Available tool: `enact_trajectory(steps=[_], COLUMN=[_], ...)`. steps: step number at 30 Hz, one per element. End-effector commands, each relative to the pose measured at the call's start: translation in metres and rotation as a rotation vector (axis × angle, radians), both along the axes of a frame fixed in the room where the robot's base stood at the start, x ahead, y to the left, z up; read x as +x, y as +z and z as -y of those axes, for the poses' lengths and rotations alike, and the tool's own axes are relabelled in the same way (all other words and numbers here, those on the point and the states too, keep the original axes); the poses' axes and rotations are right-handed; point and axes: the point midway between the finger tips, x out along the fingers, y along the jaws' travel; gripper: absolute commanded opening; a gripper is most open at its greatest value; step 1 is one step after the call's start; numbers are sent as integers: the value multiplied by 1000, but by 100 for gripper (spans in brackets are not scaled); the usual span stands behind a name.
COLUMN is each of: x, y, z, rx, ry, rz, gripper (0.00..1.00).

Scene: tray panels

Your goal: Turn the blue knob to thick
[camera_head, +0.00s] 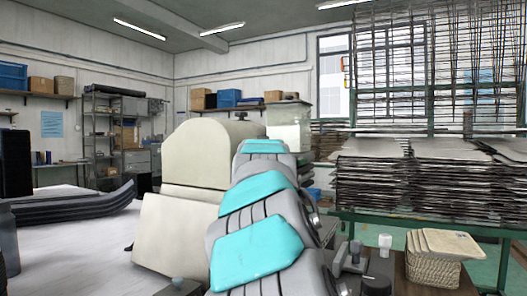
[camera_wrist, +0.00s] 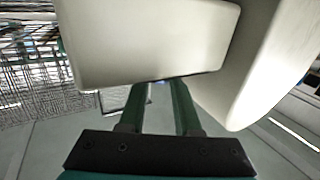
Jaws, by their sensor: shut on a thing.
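The cream machine (camera_head: 205,150), with a rounded top and a sloping front panel (camera_head: 175,235), stands in the middle of the head view. Its pale housing (camera_wrist: 150,40) fills the top of the wrist view. My arm reaches along its right side in the head view and hides my gripper there. In the wrist view, the two dark green fingers of my gripper (camera_wrist: 163,92) run up to the housing's lower edge, which hides their tips. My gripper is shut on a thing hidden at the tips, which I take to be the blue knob. No blue knob or thick marking shows.
A pale table (camera_head: 75,245) with black curved pieces (camera_head: 80,207) lies on the left. The housing is very close to my fingers.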

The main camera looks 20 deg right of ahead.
Motion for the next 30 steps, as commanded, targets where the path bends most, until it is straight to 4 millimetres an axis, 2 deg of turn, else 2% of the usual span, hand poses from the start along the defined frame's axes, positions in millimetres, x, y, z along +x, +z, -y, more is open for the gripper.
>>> enact_trajectory(steps=[12, 30], x=[2, 5], y=[1, 0], z=[-2, -6], rx=[-6, 2], ry=[-190, -342], rz=[0, 1], gripper=[0, 0])
